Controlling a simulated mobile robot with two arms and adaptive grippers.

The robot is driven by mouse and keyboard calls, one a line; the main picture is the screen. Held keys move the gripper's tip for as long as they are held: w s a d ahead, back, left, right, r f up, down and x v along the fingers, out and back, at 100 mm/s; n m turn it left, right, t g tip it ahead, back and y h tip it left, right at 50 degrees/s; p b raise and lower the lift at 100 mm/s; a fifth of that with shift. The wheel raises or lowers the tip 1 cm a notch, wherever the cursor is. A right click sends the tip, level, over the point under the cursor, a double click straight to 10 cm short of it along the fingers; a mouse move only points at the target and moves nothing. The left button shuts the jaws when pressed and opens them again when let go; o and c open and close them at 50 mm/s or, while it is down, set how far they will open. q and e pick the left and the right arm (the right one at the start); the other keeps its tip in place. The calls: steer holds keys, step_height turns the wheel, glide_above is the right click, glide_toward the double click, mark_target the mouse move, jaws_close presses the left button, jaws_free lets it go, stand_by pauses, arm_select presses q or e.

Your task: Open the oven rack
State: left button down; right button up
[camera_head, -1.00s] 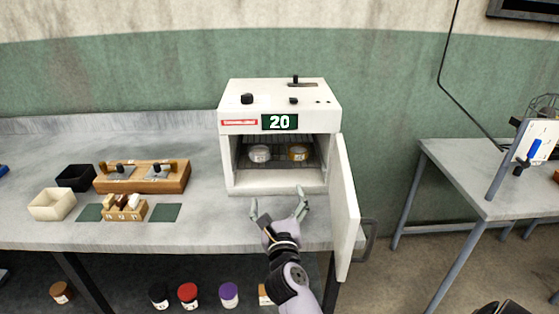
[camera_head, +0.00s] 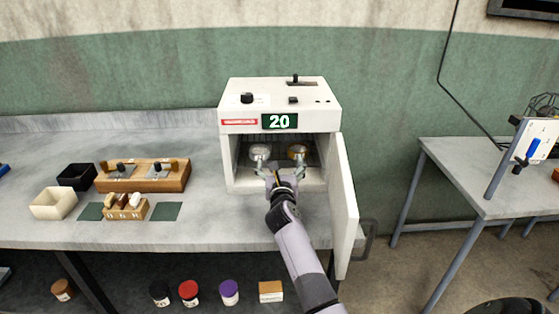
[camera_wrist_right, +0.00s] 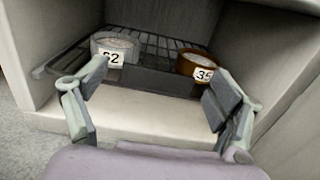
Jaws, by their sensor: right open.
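The white oven (camera_head: 281,110) stands on the grey table with its door (camera_head: 343,205) swung open to the right. Inside is a dark wire rack (camera_wrist_right: 165,52) with a front lip (camera_wrist_right: 150,80). My right gripper (camera_head: 282,172) is open at the oven mouth. In the right wrist view its fingers (camera_wrist_right: 155,105) are spread either side of the rack's front, and I see nothing between them. Whether a finger touches the rack cannot be told. My left gripper is not in view.
Left of the oven are a wooden block (camera_head: 143,176) with tools, a black box (camera_head: 76,176), a cream box (camera_head: 52,203) and green mats (camera_head: 165,212). The open door borders my right arm. Coloured jars (camera_head: 188,293) stand below the table.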

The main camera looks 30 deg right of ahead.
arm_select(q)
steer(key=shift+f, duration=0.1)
arm_select(e)
steer(key=shift+x, duration=1.3)
steer(key=shift+c, duration=0.2)
